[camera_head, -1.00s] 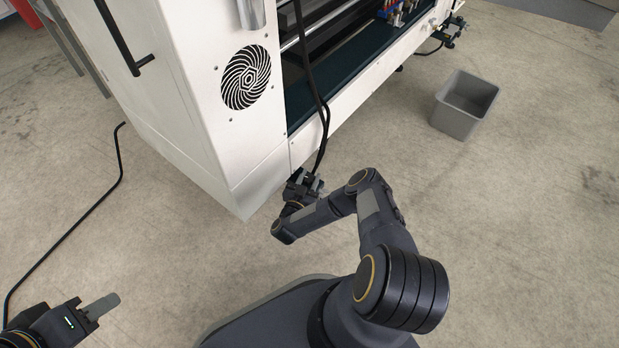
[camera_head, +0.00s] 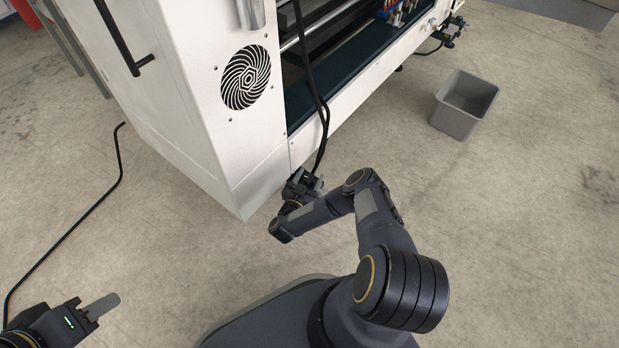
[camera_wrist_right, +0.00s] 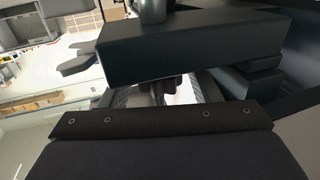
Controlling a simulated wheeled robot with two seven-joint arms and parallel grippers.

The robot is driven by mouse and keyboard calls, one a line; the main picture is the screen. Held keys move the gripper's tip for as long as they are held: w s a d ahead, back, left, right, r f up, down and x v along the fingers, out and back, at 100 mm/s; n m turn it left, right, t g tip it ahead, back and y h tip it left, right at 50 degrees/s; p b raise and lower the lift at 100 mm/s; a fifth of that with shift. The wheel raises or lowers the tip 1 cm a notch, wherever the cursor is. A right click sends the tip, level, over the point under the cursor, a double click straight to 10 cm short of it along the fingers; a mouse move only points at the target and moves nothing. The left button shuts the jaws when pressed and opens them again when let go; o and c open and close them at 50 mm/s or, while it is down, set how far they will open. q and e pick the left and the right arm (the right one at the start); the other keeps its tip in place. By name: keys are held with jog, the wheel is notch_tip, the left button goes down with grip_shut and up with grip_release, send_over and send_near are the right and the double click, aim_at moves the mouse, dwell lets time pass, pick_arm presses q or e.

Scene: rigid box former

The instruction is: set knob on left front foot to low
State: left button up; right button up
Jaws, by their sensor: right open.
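The white box former (camera_head: 235,150) stands at the upper left, with its near bottom corner above the floor. I cannot make out the left front foot or its knob in the head view; the machine's lower edge and my gripper cover that spot. My right gripper (camera_head: 308,183) is low by the machine's near bottom edge, its jaws open. In the right wrist view, its two grey fingers (camera_wrist_right: 163,92) stand apart, with small dark parts between them that I cannot identify. My left gripper (camera_head: 98,312) is at the lower left, away from the machine, with one finger clearly visible.
Black cables (camera_head: 322,120) hang down the machine's front close to my right gripper. A grey bin (camera_head: 462,112) stands on the floor to the right. A black cable (camera_head: 85,215) lies along the floor at left. The floor between is clear.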

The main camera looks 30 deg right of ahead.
aim_at(307, 183)
jog(key=shift+p+v, duration=1.7)
jog(key=shift+v, duration=2.2)
